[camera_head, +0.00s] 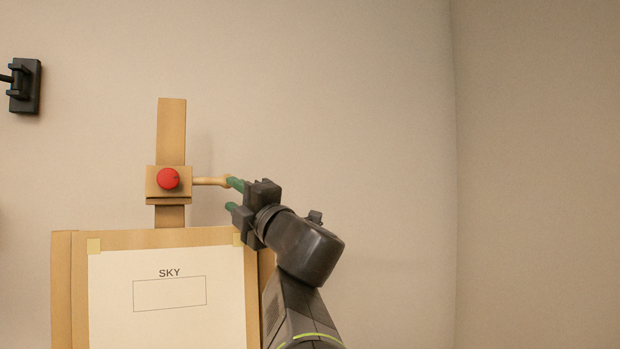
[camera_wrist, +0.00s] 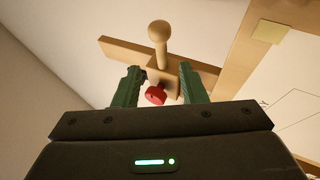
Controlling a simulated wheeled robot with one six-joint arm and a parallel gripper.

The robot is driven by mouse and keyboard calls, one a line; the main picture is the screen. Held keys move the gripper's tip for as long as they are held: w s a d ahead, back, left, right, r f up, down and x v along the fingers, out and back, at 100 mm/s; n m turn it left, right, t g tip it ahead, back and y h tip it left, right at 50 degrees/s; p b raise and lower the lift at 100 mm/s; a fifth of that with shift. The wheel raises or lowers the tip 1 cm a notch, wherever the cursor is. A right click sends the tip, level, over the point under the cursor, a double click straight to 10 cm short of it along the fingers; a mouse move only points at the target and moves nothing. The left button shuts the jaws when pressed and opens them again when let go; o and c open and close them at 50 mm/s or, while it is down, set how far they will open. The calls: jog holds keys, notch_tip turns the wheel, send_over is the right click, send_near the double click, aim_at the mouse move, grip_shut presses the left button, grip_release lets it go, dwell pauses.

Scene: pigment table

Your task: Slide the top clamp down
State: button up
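The top clamp (camera_head: 152,184) is a wooden block with a red knob (camera_head: 168,178) on the easel's upright mast (camera_head: 171,130). A pale wooden handle (camera_head: 208,181) with a rounded end sticks out to its right. My gripper (camera_head: 231,195) is open with green fingers, at the handle's right end. The upper finger overlaps the handle's tip in the head view; I cannot tell whether they touch. In the wrist view the handle's ball end (camera_wrist: 158,30) shows above the gap between the fingers (camera_wrist: 162,75), with the red knob (camera_wrist: 156,94) seen between them.
Below the clamp, the easel board (camera_head: 62,290) holds a white sheet (camera_head: 110,300) marked SKY, taped at its corners. My arm passes close to the board's right edge. A black wall fixture (camera_head: 25,87) is at upper left. The space to the right is bare wall.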

aim_at(216, 183)
jog(key=p+x, duration=0.3)
jog(key=x, duration=0.8)
jog(key=shift+w+a+r, duration=0.1)
jog(key=shift+w, duration=0.15)
jog(key=shift+c, duration=0.5)
grip_shut()
